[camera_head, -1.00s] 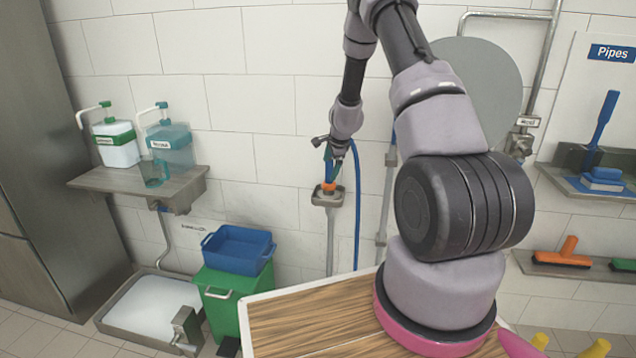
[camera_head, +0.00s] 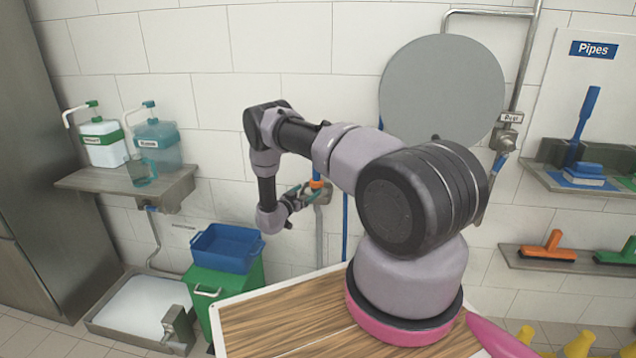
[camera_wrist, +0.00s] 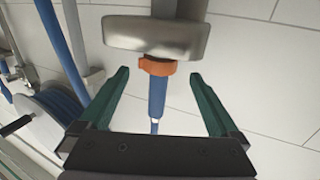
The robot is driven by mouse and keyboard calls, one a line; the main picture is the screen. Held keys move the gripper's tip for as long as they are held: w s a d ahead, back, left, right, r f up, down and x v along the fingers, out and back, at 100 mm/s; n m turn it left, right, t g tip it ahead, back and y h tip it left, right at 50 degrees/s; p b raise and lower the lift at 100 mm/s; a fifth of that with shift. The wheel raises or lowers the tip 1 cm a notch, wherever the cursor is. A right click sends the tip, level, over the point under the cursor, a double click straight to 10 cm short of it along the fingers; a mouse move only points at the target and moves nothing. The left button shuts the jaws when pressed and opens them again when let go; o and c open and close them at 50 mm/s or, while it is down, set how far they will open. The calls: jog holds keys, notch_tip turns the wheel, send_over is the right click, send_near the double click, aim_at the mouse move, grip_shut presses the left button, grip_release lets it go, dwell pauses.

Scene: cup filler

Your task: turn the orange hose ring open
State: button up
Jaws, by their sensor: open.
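The orange hose ring (camera_wrist: 157,66) sits just under a metal fitting (camera_wrist: 157,36) in the wrist view, with a blue hose nozzle (camera_wrist: 157,95) attached beyond it. In the head view the orange ring (camera_head: 317,184) shows small at the wall, beside my arm. My gripper (camera_wrist: 160,80) is open, its two green fingers on either side of the ring and the blue nozzle. Clear gaps show between each finger and the ring, so I see no contact. In the head view my gripper (camera_head: 304,192) is next to the ring, partly hidden by the wrist.
A blue hose reel (camera_wrist: 50,112) and pipes lie to the left in the wrist view. In the head view a green bin (camera_head: 225,287) with a blue crate (camera_head: 226,247) stands below my arm. A grey round disc (camera_head: 442,88) is on the wall at right.

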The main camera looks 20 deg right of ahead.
aim_at(320, 180)
jog(key=x, duration=1)
jog(key=shift+w+d+r, duration=0.1)
jog(key=shift+w+d, duration=0.1)
jog(key=shift+d, duration=0.05)
jog(key=c, duration=1.4)
jog(key=shift+o, duration=0.2)
jog(key=shift+t, duration=0.3)
jog(key=n+t+y, duration=0.2)
jog(key=y, duration=0.1)
jog(key=n+t+y, duration=0.1)
jog(key=n+t, duration=0.1)
jog(key=shift+w+a+y, duration=0.3)
jog(key=shift+a, duration=0.05)
jog(key=shift+w+a+n+t+y, duration=0.15)
jog(key=shift+n+t+y, duration=0.45)
jog(key=shift+n+y, duration=0.45)
jog(key=shift+w+a+n+t+y, duration=0.1)
jog(key=shift+a+n+t+y, duration=0.1)
jog(key=shift+n+t+y, duration=0.85)
jog(key=shift+g+y, duration=0.35)
jog(key=shift+y, duration=0.05)
